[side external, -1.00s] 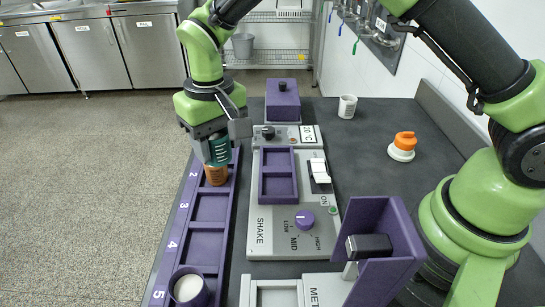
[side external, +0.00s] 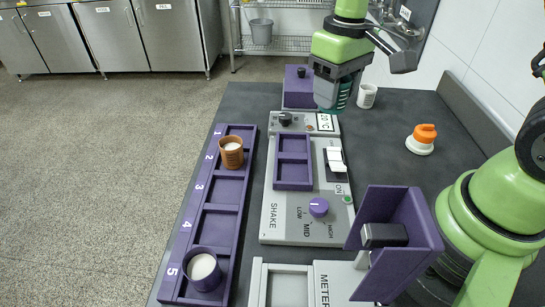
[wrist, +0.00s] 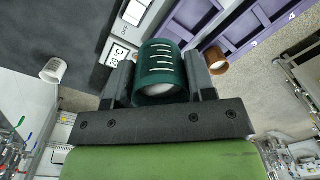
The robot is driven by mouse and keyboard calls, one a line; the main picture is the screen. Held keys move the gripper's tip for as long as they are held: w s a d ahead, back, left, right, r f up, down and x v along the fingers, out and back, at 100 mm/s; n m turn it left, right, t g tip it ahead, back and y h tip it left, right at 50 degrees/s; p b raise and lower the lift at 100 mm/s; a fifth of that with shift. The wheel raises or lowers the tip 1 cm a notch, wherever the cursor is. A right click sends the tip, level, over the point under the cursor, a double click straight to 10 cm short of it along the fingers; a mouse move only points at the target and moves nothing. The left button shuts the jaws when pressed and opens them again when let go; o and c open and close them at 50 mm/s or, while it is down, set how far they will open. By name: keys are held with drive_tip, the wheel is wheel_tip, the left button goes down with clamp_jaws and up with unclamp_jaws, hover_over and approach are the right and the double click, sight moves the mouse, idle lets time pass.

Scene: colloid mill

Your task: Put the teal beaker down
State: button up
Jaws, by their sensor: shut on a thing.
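The teal beaker (wrist: 160,72) is between the jaws of my gripper (wrist: 158,88) in the wrist view, with white contents showing inside. In the side view my gripper (side external: 338,92) is at the back of the bench, over the area right of the purple box, and the teal beaker (side external: 343,96) shows only partly behind the jaw. The gripper is shut on the beaker. Whether the beaker's base touches the bench cannot be told.
A purple rack (side external: 239,188) with numbered slots holds an orange beaker (side external: 231,152) near slot 2 and a purple beaker (side external: 204,270) at slot 5. A white beaker (side external: 367,96) stands close right of my gripper.

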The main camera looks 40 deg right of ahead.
drive_tip(key=w+a+f, duration=0.3)
drive_tip(key=w+a, duration=0.4)
drive_tip(key=a, duration=0.2)
hover_over(227, 194)
wheel_tip(227, 194, down, 3)
drive_tip(key=shift+f+m, duration=0.15)
drive_tip(key=shift+m, duration=0.25)
drive_tip(key=shift+f, duration=0.15)
wheel_tip(227, 194, down, 9)
drive_tip(key=shift+f, duration=0.15)
drive_tip(key=shift+f, duration=0.2)
drive_tip(key=o, duration=0.9)
drive_tip(key=shift+w, duration=0.1)
drive_tip(key=shift+o, duration=0.2)
